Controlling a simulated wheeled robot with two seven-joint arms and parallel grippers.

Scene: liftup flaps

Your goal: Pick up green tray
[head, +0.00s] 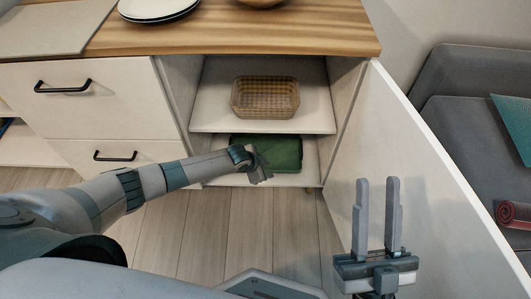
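The green tray (285,152) lies on the lower shelf of the open cabinet. Its left part is hidden behind my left arm and gripper. My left gripper (262,172) is in front of the tray's left side, seen from an angle where I cannot tell the finger gap or whether it touches the tray. My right gripper (377,183) is open and empty, its two fingers pointing up in the picture, in front of the open cabinet door and apart from the tray.
A woven basket (265,97) stands on the upper shelf (210,112) above the tray. The open door (400,150) bounds the cabinet on the right. Drawers (85,95) are on the left. Plates (155,8) lie on the wooden counter (250,35). A grey sofa (460,120) stands at the right.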

